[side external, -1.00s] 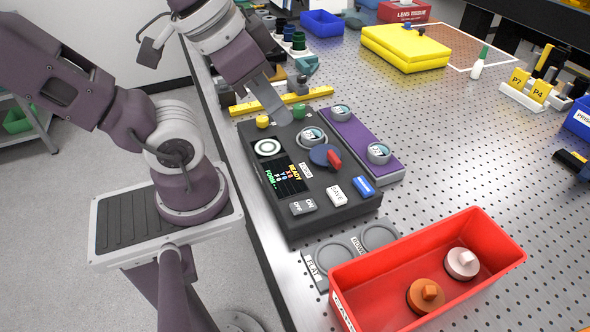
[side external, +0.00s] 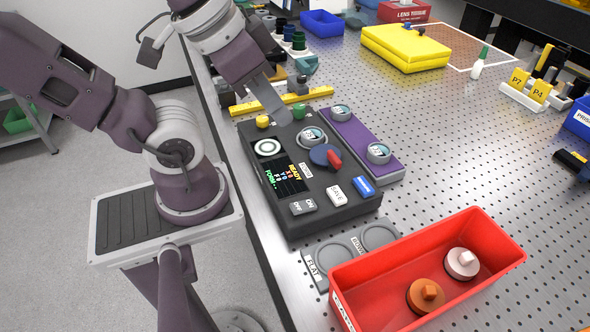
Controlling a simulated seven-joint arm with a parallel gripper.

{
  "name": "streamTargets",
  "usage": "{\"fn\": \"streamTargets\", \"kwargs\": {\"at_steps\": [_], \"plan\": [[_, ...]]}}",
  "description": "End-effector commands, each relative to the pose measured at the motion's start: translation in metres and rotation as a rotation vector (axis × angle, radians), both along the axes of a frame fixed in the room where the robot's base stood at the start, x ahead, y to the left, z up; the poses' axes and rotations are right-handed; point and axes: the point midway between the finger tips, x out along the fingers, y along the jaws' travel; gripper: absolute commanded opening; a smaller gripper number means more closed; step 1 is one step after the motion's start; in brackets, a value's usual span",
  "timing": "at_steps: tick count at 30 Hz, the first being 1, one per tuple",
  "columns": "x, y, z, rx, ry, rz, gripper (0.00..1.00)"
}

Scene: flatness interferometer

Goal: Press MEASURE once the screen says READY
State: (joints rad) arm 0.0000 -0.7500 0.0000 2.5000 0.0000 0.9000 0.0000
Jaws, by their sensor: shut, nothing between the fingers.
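The dark grey interferometer box (side external: 325,208) stands near the bench's left edge. Its screen (side external: 285,178) shows READY in yellow at the top, with coloured lines below. On its top are a blue button (side external: 364,187), a white SAVE button (side external: 336,195), a yellow knob (side external: 262,121) and a green knob (side external: 299,111). The blue button's lettering is too small to read, so I cannot tell which control is MEASURE. My gripper (side external: 284,119) is shut and empty, with its tip over the box's far end, between the yellow and green knobs. I cannot tell whether it touches anything.
A red-and-blue dial (side external: 326,156) and an OFF/ON switch (side external: 303,207) are also on the box. A purple tray (side external: 358,142) with small round optics lies right of it. A red bin (side external: 372,294) with two caps stands in front.

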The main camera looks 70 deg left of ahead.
Motion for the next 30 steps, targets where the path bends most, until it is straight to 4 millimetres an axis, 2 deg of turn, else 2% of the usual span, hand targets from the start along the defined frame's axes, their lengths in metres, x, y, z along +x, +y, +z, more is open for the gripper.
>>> {"fn": "streamTargets", "kwargs": {"at_steps": [8, 11, 14, 18, 21, 23, 24, 26, 28, 30], "plan": [[0.002, 0.002, 0.000, 0.007, -0.003, 0.000, 0.00], [0.015, 0.014, 0.002, 0.063, -0.035, 0.004, 0.00], [0.045, 0.039, 0.008, 0.192, -0.110, -0.009, 0.00], [0.104, 0.073, 0.027, 0.421, -0.258, -0.112, 0.00], [0.151, 0.080, 0.039, 0.573, -0.373, -0.286, 0.00], [0.180, 0.072, 0.039, 0.642, -0.443, -0.451, 0.00], [0.195, 0.061, 0.035, 0.667, -0.484, -0.582, 0.00], [0.208, 0.040, 0.021, 0.665, -0.528, -0.791, 0.00], [0.208, 0.016, 0.000, 0.614, -0.554, -1.023, 0.00], [0.197, -0.002, -0.021, 0.536, -0.558, -1.209, 0.00]]}}
